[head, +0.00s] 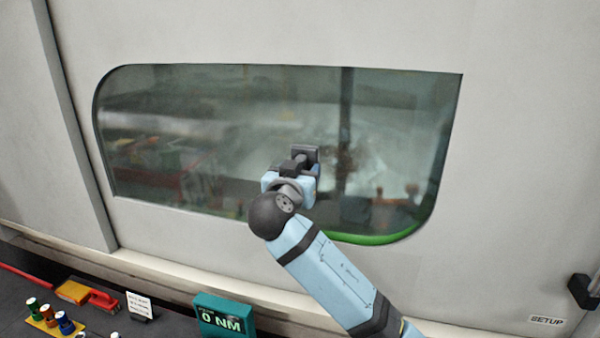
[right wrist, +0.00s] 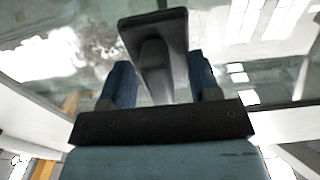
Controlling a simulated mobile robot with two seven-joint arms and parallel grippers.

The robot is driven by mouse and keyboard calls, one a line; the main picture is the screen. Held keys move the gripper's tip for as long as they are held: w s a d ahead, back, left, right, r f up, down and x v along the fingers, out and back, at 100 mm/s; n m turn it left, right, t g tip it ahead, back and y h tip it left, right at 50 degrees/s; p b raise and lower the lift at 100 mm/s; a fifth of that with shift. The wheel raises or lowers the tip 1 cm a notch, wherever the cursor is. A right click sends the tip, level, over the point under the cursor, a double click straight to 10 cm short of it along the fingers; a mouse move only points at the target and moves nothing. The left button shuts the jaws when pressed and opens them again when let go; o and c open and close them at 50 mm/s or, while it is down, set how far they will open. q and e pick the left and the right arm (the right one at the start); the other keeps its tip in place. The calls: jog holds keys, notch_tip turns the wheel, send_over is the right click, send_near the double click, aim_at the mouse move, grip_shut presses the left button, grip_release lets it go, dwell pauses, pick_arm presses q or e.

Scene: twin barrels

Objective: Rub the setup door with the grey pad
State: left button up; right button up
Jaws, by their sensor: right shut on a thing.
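The setup door (head: 520,130) is a pale panel with a large dark window (head: 220,110), rounded at two corners, and a "SETUP" label (head: 547,320) at its lower right. My right gripper (head: 296,168) is in front of the window's lower middle. It is shut on the dark grey pad (head: 306,152), whose flat head faces the glass. In the right wrist view the pad (right wrist: 153,24) sticks out beyond the blue fingers, its handle between them. I cannot tell whether the pad touches the glass. Pale cloudy patches show on the window around it. My left gripper is out of view.
A dark surface below the door holds a teal torque display (head: 223,316), a small white card (head: 139,304), several coloured spools (head: 48,320) and a red-and-orange tool (head: 88,294). A black handle (head: 582,290) sits at the right edge.

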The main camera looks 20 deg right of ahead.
jog(key=shift+b+x, duration=0.35)
jog(key=shift+x, duration=0.6)
dwell(0.3)
